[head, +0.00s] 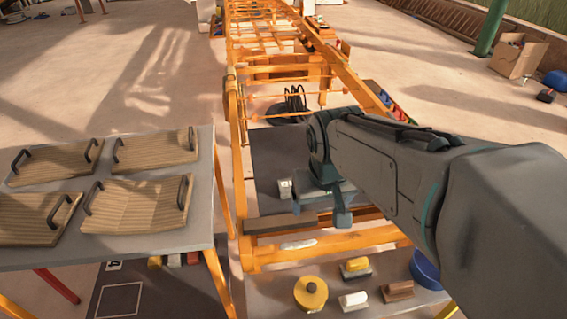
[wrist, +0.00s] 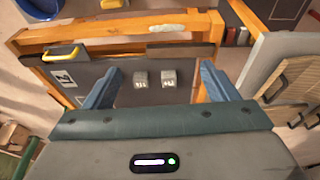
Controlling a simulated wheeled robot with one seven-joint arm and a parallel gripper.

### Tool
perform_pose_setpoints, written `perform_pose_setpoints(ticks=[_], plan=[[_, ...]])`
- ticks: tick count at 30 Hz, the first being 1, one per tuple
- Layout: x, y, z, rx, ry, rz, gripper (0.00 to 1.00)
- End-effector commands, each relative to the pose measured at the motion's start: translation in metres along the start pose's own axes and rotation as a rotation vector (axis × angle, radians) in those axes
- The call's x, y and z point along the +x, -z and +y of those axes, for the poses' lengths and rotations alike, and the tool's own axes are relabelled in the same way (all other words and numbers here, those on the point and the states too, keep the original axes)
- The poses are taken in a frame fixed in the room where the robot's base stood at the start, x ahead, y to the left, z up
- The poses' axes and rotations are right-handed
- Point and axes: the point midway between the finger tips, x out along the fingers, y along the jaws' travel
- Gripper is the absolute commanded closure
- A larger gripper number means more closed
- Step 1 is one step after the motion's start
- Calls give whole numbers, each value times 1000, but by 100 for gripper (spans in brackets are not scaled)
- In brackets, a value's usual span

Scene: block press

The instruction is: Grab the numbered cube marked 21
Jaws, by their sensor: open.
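Two small light grey cubes stand side by side on a dark grey surface in the wrist view, a left cube (wrist: 141,80) and a right cube (wrist: 169,77). Both carry dark marks that are too small to read surely, so I cannot tell which is 21. In the head view one pale cube (head: 285,189) shows left of my gripper (head: 338,205); the other cube seems hidden by my gripper. My gripper (wrist: 160,70) is open in the wrist view, with its fingers apart on either side of the cubes and nothing held.
An orange frame (head: 262,250) with a dark bar (head: 280,223) borders the surface. A side table (head: 205,225) with wooden trays stands at left. A yellow round piece (head: 310,292) and several blocks lie in front. A black cable coil (head: 290,112) lies behind.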

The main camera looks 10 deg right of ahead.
Motion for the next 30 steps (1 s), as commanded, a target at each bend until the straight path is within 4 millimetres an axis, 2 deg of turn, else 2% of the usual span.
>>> perform_pose_setpoints(ticks=[1, 8, 18, 24, 30], plan=[[22, 14, 0, -4, -12, -2, 20], [78, 84, -1, -33, -43, 21, 20], [182, 180, -4, -51, -6, 68, 20], [234, 221, -2, -37, 38, 103, 20], [257, 242, 1, -22, 63, 122, 20]])
